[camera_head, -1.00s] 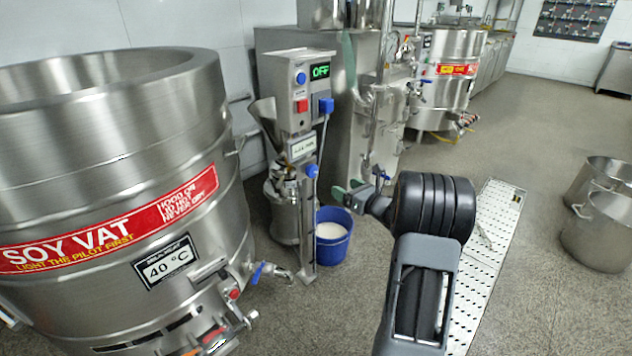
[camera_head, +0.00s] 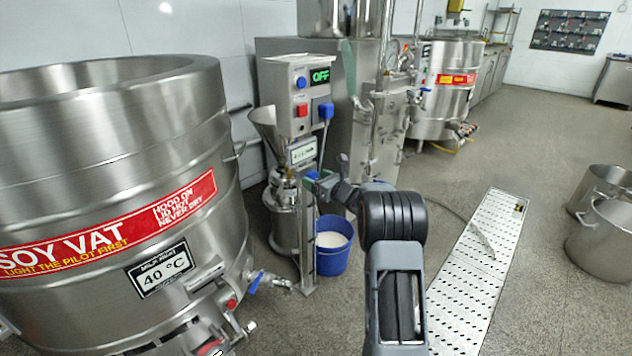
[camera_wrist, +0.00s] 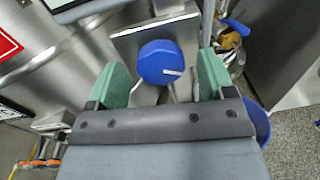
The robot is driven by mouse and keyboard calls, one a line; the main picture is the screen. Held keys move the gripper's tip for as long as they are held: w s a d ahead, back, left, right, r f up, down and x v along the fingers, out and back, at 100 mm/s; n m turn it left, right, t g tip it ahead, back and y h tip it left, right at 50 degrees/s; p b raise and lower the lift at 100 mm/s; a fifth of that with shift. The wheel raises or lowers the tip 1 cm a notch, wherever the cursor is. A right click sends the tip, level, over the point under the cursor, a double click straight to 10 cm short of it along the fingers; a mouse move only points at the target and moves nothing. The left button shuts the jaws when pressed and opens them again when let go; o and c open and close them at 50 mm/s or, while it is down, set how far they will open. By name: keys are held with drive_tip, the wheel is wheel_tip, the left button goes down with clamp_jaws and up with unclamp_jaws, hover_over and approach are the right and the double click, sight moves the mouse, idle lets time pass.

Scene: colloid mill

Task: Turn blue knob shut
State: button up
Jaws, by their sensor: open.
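The blue knob (camera_wrist: 160,62) is round with a white mark pointing right, and it shows between my gripper's two green fingers in the wrist view. In the head view only a small part of the knob (camera_head: 311,175) shows at the post of the mill, partly hidden by the fingers. My gripper (camera_wrist: 160,82) is open, one finger on each side of the knob, with a visible gap on both sides. I cannot tell how far the fingertips reach along it. In the head view my gripper (camera_head: 325,178) is at the mill's post.
A blue bucket (camera_head: 333,262) with pale liquid stands beside the mill post. The large steel soy vat (camera_head: 60,190) is on the left, with a blue-handled tap (camera_head: 256,281) low down. A perforated floor grate (camera_head: 480,270) lies to the right. Steel pots (camera_head: 607,235) stand at the far right.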

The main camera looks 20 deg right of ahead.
drive_tip(key=shift+w, duration=0.15)
drive_tip(key=c, duration=0.9)
